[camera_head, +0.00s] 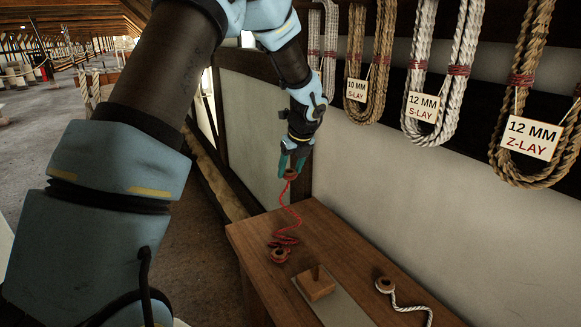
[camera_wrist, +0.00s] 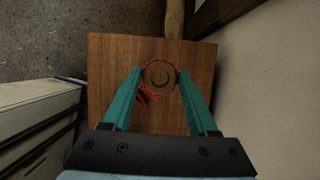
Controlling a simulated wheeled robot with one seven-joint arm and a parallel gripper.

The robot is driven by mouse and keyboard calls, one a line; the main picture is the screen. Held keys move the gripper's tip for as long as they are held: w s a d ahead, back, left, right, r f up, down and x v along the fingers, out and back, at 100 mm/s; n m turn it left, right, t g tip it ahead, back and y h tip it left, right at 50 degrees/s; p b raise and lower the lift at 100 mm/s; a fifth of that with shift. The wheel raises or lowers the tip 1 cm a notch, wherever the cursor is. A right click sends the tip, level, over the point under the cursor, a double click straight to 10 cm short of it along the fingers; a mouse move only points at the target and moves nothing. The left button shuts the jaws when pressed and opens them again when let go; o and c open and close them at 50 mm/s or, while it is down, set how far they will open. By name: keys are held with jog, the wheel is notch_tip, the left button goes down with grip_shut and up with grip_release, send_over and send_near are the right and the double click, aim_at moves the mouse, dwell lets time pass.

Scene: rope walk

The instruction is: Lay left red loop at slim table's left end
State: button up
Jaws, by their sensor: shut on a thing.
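Red cord (camera_wrist: 147,97) shows between the fingers.
A wooden block with a peg (camera_head: 316,284) stands on a grey plate (camera_head: 335,307) at the table's middle. A white cord (camera_head: 408,306) with a round end (camera_head: 384,285) lies to its right. Labelled rope hanks (camera_head: 437,75) hang on the wall behind.

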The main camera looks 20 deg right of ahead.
aim_at(288, 221)
jog(key=shift+f+b, duration=4.5)
jog(key=shift+f, duration=3.85)
jog(key=o, duration=1.1)
jog(key=shift+c, duration=0.2)
jog(key=a+b+v, duration=0.1)
jog(key=v, duration=0.9)
jog(key=shift+s+d+r, duration=0.2)
jog(key=shift+d+r, duration=0.2)
jog(key=shift+d, duration=0.05)
